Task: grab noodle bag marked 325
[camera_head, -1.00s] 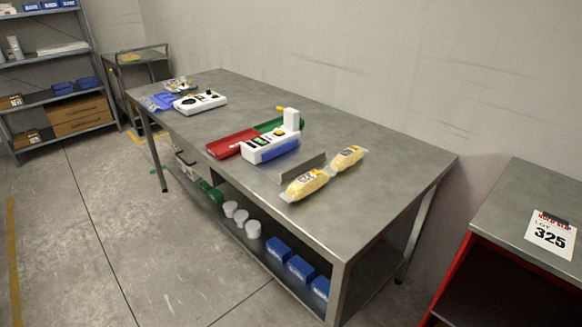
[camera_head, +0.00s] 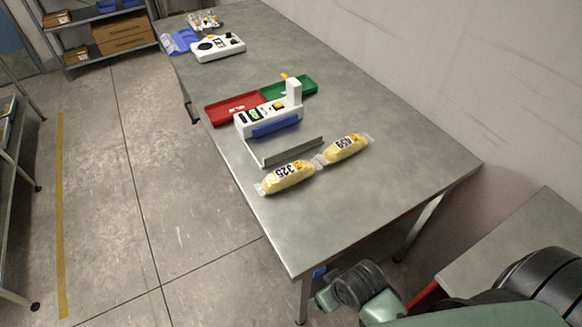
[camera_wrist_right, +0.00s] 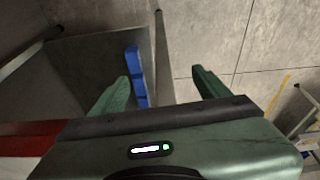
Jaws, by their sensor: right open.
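The noodle bag marked 325 (camera_head: 287,178) lies on the near part of the steel table (camera_head: 385,195), close to its left edge. It is a clear pack of yellow noodles with a printed label. A second noodle bag (camera_head: 345,148), whose number looks like 459, lies just behind and to its right. No noodle bag shows there. Part of my right arm shows at the lower right of the head view, clear of both bags. My left gripper is not in view.
A white checkweigher (camera_head: 268,116) with a metal plate stands just beyond the bags. A red tray (camera_head: 228,108) and a green tray (camera_head: 297,88) are behind it. A grey-topped stand (camera_head: 520,235) is at the right.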

